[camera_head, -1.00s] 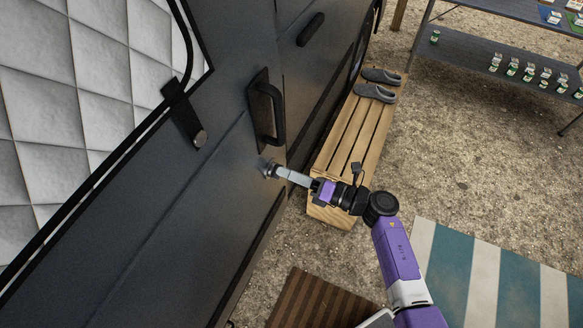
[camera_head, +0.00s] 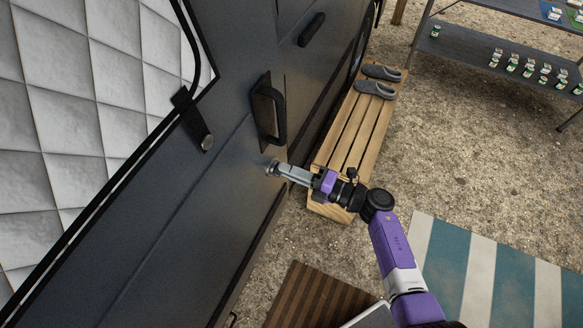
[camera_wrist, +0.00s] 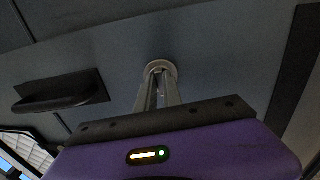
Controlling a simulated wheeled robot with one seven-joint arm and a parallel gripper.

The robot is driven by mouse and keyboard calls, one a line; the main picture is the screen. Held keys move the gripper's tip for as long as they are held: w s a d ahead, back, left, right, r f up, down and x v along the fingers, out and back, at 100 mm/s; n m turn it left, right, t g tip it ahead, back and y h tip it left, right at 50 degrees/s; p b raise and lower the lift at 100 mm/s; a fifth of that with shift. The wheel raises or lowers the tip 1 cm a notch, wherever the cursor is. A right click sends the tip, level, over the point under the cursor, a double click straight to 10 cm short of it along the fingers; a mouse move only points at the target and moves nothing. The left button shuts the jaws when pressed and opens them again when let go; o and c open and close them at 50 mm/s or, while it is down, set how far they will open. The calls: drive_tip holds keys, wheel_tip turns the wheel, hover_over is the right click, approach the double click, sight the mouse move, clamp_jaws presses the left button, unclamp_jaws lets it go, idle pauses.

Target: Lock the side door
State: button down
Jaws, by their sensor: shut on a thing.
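The dark grey side door (camera_head: 185,215) fills the left of the head view, with a black pull handle (camera_head: 272,112). Below the handle is a small round metal lock (camera_head: 271,167). My gripper (camera_head: 279,169) reaches it from the right, its fingertips at the lock face. In the wrist view the lock's round rim (camera_wrist: 160,65) shows around the tips of my gripper (camera_wrist: 158,80). The fingers are close together, shut on the lock's middle part, which they mostly hide. I cannot tell which way that part is turned. The handle also shows at left in the wrist view (camera_wrist: 62,91).
A wooden slatted bench (camera_head: 345,140) with grey shoes (camera_head: 377,82) stands beside the van, just behind my gripper. A brown striped mat (camera_head: 318,298) and a blue-white striped rug (camera_head: 500,270) lie on the gravel. A shelf (camera_head: 490,55) with small goods stands far right.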

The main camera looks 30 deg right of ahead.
drive_tip(key=shift+w+a+r, duration=0.1)
drive_tip(key=shift+a+r, duration=0.05)
drive_tip(key=shift+r, duration=0.15)
drive_tip(key=c, duration=1.5)
unclamp_jaws()
drive_tip(key=shift+f, duration=0.1)
drive_tip(key=b+v, duration=0.1)
drive_tip(key=v, duration=0.7)
drive_tip(key=shift+b, duration=0.35)
